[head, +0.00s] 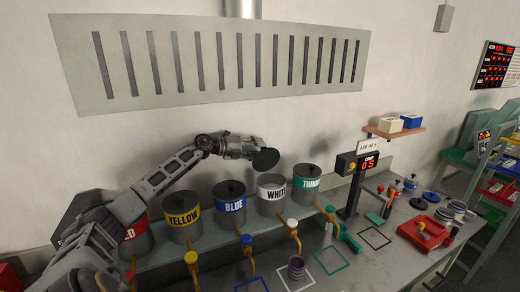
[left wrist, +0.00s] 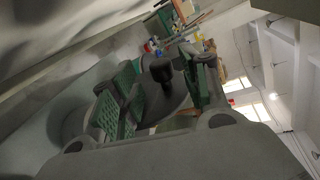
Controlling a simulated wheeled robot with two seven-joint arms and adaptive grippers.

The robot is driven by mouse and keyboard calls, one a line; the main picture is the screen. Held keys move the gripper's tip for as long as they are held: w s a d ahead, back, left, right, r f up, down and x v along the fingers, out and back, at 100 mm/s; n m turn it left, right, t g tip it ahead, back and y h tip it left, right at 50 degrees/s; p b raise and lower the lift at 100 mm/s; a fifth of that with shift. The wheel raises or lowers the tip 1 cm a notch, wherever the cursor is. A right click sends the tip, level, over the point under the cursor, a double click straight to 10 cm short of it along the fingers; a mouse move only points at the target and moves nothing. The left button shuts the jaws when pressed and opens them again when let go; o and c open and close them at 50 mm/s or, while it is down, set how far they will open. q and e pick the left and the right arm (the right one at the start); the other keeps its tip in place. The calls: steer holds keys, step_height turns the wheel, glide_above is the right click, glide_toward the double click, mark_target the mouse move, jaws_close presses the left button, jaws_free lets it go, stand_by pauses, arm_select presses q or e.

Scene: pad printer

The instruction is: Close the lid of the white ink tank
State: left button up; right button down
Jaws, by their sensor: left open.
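The white ink tank (head: 272,194) stands on the shelf between the blue and green-labelled tanks. Its dark round lid (head: 267,161) is raised above the tank's top and tilted. My left gripper (head: 248,150) reaches in from the left, above the tanks, at the lid's left side. In the left wrist view its green-padded fingers (left wrist: 160,92) are spread apart. The lid's dark disc (left wrist: 172,102) and knob (left wrist: 160,70) show between and beyond them. I cannot tell whether a finger touches the lid. My right gripper is not in view.
The blue tank (head: 230,205) and yellow tank (head: 182,220) stand left with dark lids on; the thinner tank (head: 307,183) stands right. Taps stick out in front. A display post (head: 355,190) rises farther right. A slotted vent panel (head: 215,62) hangs on the wall above.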

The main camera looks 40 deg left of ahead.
arm_select(q)
steer(key=shift+x, duration=0.9)
jaws_close()
